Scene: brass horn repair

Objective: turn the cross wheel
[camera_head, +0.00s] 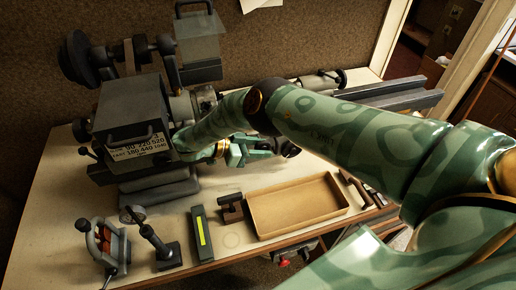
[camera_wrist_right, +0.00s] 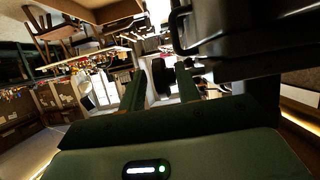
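A grey lathe (camera_head: 128,105) stands on the workbench, its headstock at the left. My right arm reaches across the bench from the right, and my right gripper (camera_head: 238,152) is at the middle of the lathe, partly hidden by my own arm. A dark round part (camera_head: 289,148), perhaps the cross wheel, shows just right of the gripper, partly covered. In the right wrist view, the two fingers of my right gripper (camera_wrist_right: 158,88) are spread apart. A dark rounded part (camera_wrist_right: 160,72) shows in the gap between them; I cannot tell whether they touch it. My left gripper is not in view.
An empty tan tray (camera_head: 297,207) lies at the bench front. Left of it are a small dark block (camera_head: 231,208), a dark box with a yellow strip (camera_head: 202,233), a dial stand (camera_head: 155,240) and a clamp-like tool (camera_head: 106,248).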

